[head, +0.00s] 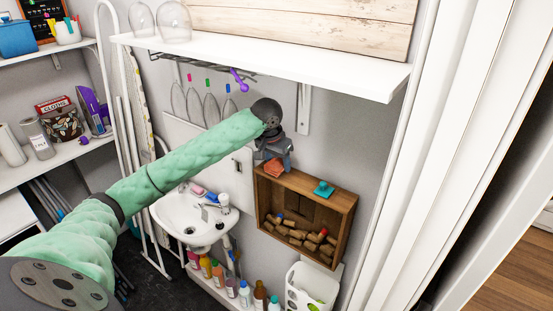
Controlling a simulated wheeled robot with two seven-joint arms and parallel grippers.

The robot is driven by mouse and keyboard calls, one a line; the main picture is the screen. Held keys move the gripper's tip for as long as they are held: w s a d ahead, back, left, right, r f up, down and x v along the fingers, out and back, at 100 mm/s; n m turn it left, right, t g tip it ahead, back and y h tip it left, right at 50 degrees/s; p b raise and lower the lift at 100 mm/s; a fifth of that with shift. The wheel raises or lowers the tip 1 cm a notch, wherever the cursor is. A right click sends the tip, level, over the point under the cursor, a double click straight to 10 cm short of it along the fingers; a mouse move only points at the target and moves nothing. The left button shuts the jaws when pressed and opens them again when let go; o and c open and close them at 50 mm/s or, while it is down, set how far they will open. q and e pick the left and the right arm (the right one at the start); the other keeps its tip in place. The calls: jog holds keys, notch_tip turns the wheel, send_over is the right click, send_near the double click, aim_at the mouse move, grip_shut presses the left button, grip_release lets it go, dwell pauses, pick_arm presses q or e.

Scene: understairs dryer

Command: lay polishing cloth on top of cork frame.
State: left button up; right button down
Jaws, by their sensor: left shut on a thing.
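The cork frame (348,203) is a brown wooden box on the wall with several corks inside, at the right of the sink. My left gripper (274,160) is shut on an orange-red cloth (273,168), which looks like the polishing cloth. The cloth is at the left end of the frame's top edge; I cannot tell whether it touches the wood. A small teal object (323,188) sits on the frame's top toward the right. My right gripper is not in view.
A white shelf (270,58) with glasses and a wooden board is above the arm. A white sink (193,218) is left of the frame. Several bottles (245,292) and a white basket (312,286) are below. Some of the frame's top between cloth and teal object looks clear.

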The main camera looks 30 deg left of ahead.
pick_arm(q)
jog(key=shift+w+a+f, duration=0.2)
jog(key=shift+a+f, duration=0.05)
jog(key=shift+a, duration=0.05)
jog(key=shift+f, duration=0.2)
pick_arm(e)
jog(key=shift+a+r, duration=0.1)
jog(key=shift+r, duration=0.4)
pick_arm(q)
jog(key=shift+f, duration=0.1)
jog(key=o, duration=0.9)
